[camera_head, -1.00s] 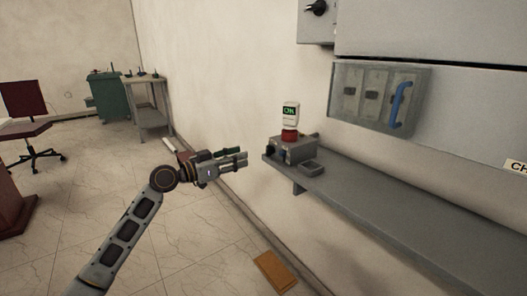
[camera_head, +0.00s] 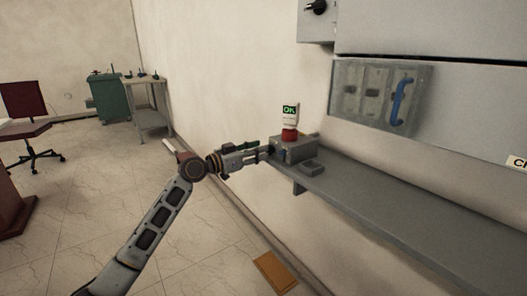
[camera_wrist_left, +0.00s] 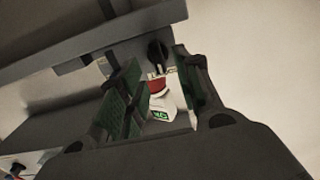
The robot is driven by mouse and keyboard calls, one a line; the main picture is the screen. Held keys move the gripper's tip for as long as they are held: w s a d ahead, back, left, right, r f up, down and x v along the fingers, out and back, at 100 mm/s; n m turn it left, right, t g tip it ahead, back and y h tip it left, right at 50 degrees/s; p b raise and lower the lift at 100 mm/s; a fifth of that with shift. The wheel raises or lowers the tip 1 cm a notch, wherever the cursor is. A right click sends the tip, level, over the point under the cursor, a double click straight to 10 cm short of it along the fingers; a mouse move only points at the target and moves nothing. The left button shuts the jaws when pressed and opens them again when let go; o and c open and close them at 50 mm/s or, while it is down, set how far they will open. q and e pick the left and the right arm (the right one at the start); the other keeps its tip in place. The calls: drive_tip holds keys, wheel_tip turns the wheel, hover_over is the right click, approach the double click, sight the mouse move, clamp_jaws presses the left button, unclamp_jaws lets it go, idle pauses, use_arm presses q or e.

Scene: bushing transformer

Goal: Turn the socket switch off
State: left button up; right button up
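In the left wrist view, a black rotary switch knob (camera_wrist_left: 157,49) sits on the box's face, with the tester (camera_wrist_left: 161,106) nearer the camera. My left gripper (camera_head: 268,150) is at the box's left face. Its green-padded fingers are apart, with the knob showing between their tips. Whether they touch the knob I cannot tell. My right gripper is not in view.
The grey shelf (camera_head: 400,215) runs right along the wall. Above it hangs a cabinet with a clear cover (camera_head: 375,95) and a blue handle (camera_head: 400,102). An orange-brown board (camera_head: 274,272) lies on the floor below.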

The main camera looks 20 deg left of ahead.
sight(270, 150)
use_arm(q)
drive_tip(key=shift+x, duration=1.4)
clamp_jaws()
